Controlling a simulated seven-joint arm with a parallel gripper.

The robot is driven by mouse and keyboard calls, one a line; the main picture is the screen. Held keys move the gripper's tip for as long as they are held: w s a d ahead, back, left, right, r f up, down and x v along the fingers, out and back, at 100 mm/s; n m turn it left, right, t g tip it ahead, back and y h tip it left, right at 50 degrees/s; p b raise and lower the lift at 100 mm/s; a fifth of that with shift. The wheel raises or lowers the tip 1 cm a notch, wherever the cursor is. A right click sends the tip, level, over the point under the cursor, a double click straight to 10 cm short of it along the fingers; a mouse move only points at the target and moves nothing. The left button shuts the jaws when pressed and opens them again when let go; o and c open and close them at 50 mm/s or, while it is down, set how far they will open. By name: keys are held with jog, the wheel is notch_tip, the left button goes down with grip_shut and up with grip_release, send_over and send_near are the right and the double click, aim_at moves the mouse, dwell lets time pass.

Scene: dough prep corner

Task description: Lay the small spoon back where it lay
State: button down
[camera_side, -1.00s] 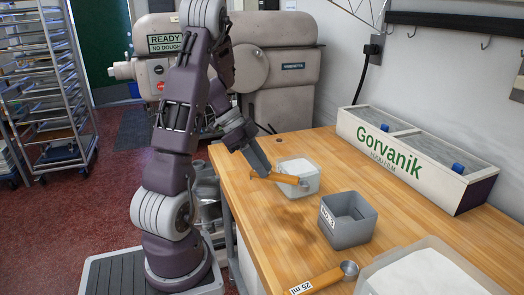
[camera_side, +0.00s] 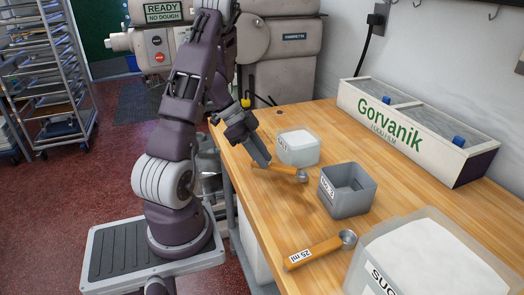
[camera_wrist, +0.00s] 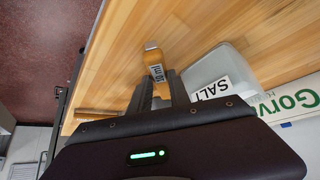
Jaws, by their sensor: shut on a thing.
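The small spoon has an orange handle and a metal bowl (camera_side: 302,175). In the side view it lies roughly level at or just above the wooden worktop, in front of the salt tub (camera_side: 298,150). I cannot tell whether it touches the wood. My gripper (camera_side: 263,165) is shut on its handle, pointing down. In the wrist view the orange handle (camera_wrist: 153,54) with a ml label stands out beyond the fingertips of my gripper (camera_wrist: 158,82); its bowl is hidden there. The salt tub (camera_wrist: 205,70) is right of the fingers.
A larger spoon (camera_side: 320,252) marked 25 ml lies at the front. An open grey bin (camera_side: 347,212) stands behind it, beside a sugar tub (camera_side: 385,272). A long Gorvanik box (camera_side: 413,140) lines the wall. Bare worktop (camera_side: 258,205) shows left of the bin.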

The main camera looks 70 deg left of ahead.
jog(key=shift+f, duration=0.6)
dwell(0.3)
jog(key=c, duration=1.1)
grip_release()
jog(key=shift+c, duration=0.2)
jog(key=v, duration=0.7)
jog(key=w+r+t+y, duration=0.35)
jog(key=w+r, duration=0.25)
jog(key=w, duration=0.3)
jog(key=w+d+r+n+t+y, duration=0.1)
jog(key=w+d+r+n+y, duration=0.15)
jog(key=r, duration=0.45)
jog(key=w+d+r+n+t+y, duration=0.1)
jog(key=w+r+n+t+y, duration=0.1)
jog(key=w+r+y, duration=0.3)
jog(key=s+d+f+n+g+h, duration=0.3)
jog(key=s+d+g+h, duration=0.3)
jog(key=s+d, duration=1.8)
jog(key=shift+d+h, duration=0.3)
jog(key=shift+d, duration=0.35)
